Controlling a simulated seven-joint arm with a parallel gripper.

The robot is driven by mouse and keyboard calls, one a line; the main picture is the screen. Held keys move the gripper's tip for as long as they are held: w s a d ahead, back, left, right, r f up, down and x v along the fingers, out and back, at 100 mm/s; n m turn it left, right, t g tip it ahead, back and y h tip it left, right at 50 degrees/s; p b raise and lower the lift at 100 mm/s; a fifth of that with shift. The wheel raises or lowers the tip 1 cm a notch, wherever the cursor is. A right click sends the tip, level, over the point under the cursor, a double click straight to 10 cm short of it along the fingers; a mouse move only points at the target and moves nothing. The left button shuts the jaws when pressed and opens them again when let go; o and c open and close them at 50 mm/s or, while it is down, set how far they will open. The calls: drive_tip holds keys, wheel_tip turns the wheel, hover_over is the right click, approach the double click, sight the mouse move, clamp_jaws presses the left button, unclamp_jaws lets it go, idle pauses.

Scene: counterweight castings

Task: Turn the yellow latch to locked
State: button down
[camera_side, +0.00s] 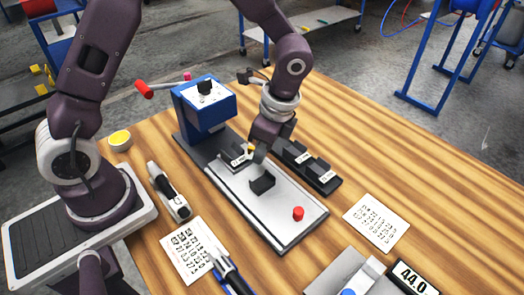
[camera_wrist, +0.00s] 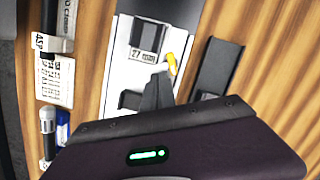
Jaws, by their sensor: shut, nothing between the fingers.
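The yellow latch (camera_wrist: 171,64) shows in the wrist view as a small lever by the upper right of the pale plate (camera_wrist: 117,62), tilted. In the side view it is a tiny yellow spot (camera_side: 251,148), mostly hidden by my gripper (camera_side: 257,156). My gripper is shut and empty; in the wrist view its dark fingertips (camera_wrist: 161,80) are just below the latch, very close to it. I cannot tell whether they touch. A dark block labelled "27 mm" (camera_wrist: 146,36) sits left of the latch.
A blue press (camera_side: 207,108) with a red-handled lever (camera_side: 155,90) stands behind the plate. A black rail with blocks (camera_side: 308,165) lies to the right. The plate carries a black block (camera_side: 262,184) and a red knob (camera_side: 298,213).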

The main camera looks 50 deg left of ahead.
drive_tip(key=shift+s+a+m, duration=0.3)
drive_tip(key=shift+m, duration=0.2)
drive_tip(key=shift+s+a+m+t, duration=0.15)
drive_tip(key=shift+s+m+t, duration=0.05)
drive_tip(key=shift+m, duration=0.5)
drive_tip(key=shift+s+a+m+t, duration=0.1)
drive_tip(key=shift+s+m+t, duration=0.1)
drive_tip(key=shift+m, duration=0.5)
drive_tip(key=shift+a, duration=0.1)
